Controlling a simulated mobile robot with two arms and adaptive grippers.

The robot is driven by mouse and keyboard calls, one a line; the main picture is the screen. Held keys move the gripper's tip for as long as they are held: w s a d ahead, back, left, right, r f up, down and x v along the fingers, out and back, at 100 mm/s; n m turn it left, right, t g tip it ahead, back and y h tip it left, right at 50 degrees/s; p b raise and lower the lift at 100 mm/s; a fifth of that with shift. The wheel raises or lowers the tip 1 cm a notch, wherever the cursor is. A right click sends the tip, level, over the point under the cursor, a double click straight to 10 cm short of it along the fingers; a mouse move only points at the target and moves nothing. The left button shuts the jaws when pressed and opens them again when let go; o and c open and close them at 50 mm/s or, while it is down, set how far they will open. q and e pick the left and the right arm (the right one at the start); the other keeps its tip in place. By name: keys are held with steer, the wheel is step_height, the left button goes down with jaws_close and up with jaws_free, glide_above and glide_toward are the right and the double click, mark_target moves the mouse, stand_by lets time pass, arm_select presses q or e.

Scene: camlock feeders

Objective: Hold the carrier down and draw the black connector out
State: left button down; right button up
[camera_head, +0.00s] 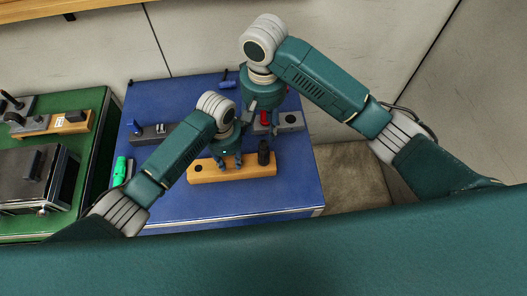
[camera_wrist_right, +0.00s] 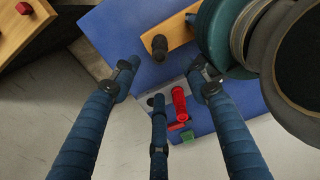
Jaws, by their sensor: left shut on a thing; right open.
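The wooden carrier (camera_head: 205,175) lies near the front of the blue table. The black connector (camera_head: 263,153) stands upright at its right end; both also show in the right wrist view, the carrier (camera_wrist_right: 181,35) at the top and the connector (camera_wrist_right: 160,47) just beyond the fingers. My left gripper (camera_head: 230,163) is over the carrier's middle, shut on it, left of the connector. My right gripper (camera_wrist_right: 162,76) is open and empty; in the head view (camera_head: 263,120) it is behind the connector, above the grey block. The exact grip of the left fingers is partly hidden.
A red connector (camera_wrist_right: 179,103) and a small green piece (camera_wrist_right: 187,135) are beyond my right fingers. A grey block (camera_head: 290,121) lies at the back right. Another dark block (camera_head: 150,135) and a green cylinder (camera_head: 119,170) are at the left. A green table (camera_head: 85,165) stands further left.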

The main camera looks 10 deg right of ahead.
mark_target(263, 143)
arm_select(q)
steer(key=shift+s+f, duration=0.1)
arm_select(e)
step_height(263, 143, down, 10)
steer(key=shift+f, duration=0.2)
steer(key=shift+c, duration=0.6)
jaws_close()
steer(key=shift+r, duration=0.1)
steer(key=shift+r, duration=3.95)
